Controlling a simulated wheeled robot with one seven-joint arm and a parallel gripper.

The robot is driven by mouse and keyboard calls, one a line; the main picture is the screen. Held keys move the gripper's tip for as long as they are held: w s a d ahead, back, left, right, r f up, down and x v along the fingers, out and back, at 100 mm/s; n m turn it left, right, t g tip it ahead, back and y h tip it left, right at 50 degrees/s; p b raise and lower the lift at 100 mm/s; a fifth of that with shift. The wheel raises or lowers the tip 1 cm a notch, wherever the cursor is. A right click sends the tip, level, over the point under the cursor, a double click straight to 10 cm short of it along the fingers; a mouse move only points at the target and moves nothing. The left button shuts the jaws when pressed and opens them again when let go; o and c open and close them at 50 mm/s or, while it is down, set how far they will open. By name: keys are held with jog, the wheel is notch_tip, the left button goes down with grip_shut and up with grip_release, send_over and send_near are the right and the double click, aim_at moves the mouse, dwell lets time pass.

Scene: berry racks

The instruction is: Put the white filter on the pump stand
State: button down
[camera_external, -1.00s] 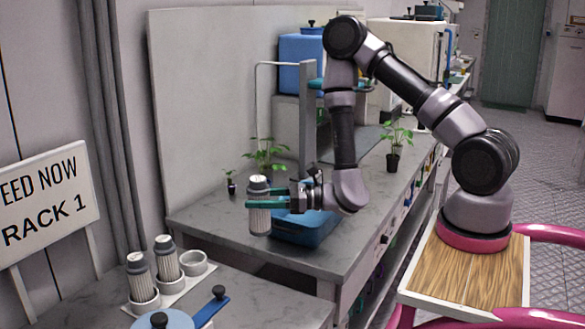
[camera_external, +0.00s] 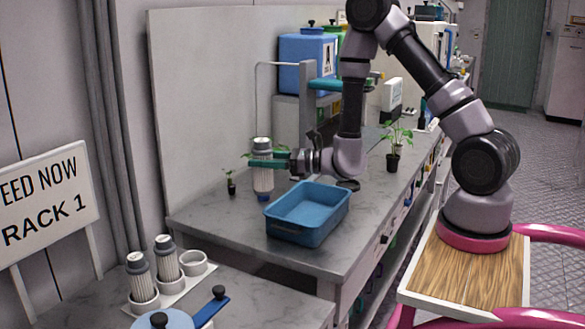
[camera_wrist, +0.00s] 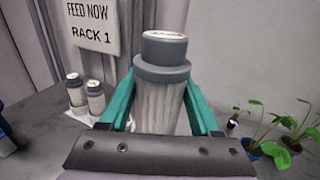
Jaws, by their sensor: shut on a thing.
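The white filter (camera_external: 263,181) is a ribbed white cylinder with a grey cap. My gripper (camera_external: 268,163) is shut on it, with teal fingers on both sides of its body. The filter is upright, left of and behind the blue tray in the external view; whether its base touches the bench is hard to tell. In the wrist view the filter (camera_wrist: 162,105) stands between the fingers, its lower end hidden. A white stand (camera_external: 178,291) with three ring cups is at the lower left. Two cups hold similar filters (camera_external: 166,259) and the right cup (camera_external: 193,263) is empty.
A blue tray (camera_external: 310,233) sits on the bench in front of my gripper. A small seedling pot (camera_external: 231,187) is just left of the filter; a larger potted plant (camera_external: 393,160) is right. A blue lidded tub (camera_external: 160,322) and a sign (camera_external: 46,205) are near the stand.

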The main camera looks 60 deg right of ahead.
jog(key=s+a+f+n+g+y, duration=0.1)
jog(key=s+a+f, duration=0.35)
jog(key=a, duration=0.35)
jog(key=s+a+f+n+y, duration=0.1)
jog(key=s+a+f+y, duration=0.15)
jog(key=s+a, duration=0.35)
jog(key=s+a+f+n+g+y, duration=0.1)
jog(key=s+a+f, duration=0.25)
jog(key=a, duration=0.55)
jog(key=shift+h, duration=0.25)
jog(key=f, duration=1)
jog(key=shift+w+a+f, duration=0.15)
jog(key=shift+a, duration=0.05)
jog(key=shift+c, duration=0.5)
grip_release()
